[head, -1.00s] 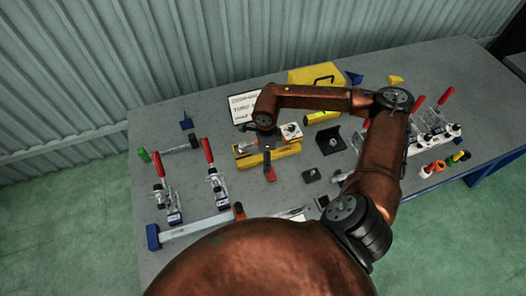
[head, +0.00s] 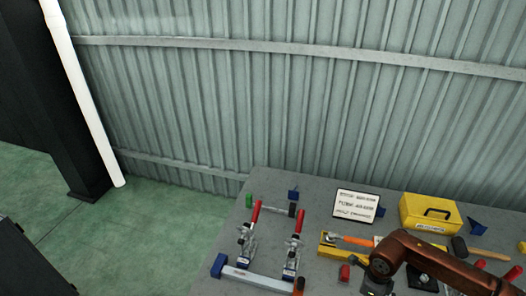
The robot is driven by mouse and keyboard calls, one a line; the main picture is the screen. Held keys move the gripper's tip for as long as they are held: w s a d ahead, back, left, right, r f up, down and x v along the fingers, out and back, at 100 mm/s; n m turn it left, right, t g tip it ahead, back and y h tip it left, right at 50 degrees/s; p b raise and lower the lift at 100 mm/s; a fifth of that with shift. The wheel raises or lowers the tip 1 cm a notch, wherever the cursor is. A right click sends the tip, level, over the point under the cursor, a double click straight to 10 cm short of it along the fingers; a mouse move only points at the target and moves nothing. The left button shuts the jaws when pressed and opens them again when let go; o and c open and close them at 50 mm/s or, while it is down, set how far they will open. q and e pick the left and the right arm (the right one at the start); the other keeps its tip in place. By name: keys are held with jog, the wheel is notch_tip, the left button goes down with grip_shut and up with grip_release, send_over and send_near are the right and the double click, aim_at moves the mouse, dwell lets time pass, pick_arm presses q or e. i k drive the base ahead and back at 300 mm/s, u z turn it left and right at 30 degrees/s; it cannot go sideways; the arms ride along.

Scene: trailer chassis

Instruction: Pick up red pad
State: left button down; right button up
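A small red block (head: 344,273), which may be the red pad, stands on the grey table in front of a yellow bar. My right arm comes in from the lower right, and its dark gripper (head: 376,286) points down just right of the red block. They look close, but I cannot tell if they touch. The gripper's fingertips are cut off or hidden, so its opening does not show. My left gripper is not in view.
The grey table (head: 315,210) holds red-handled clamps (head: 295,250), a blue-ended bar clamp (head: 250,277), a white sign (head: 356,205), a yellow box (head: 430,212) and an orange-handled tool (head: 352,240). A corrugated wall stands behind. Green floor lies open at left.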

aim_at(344, 272)
jog(key=k, duration=1.35)
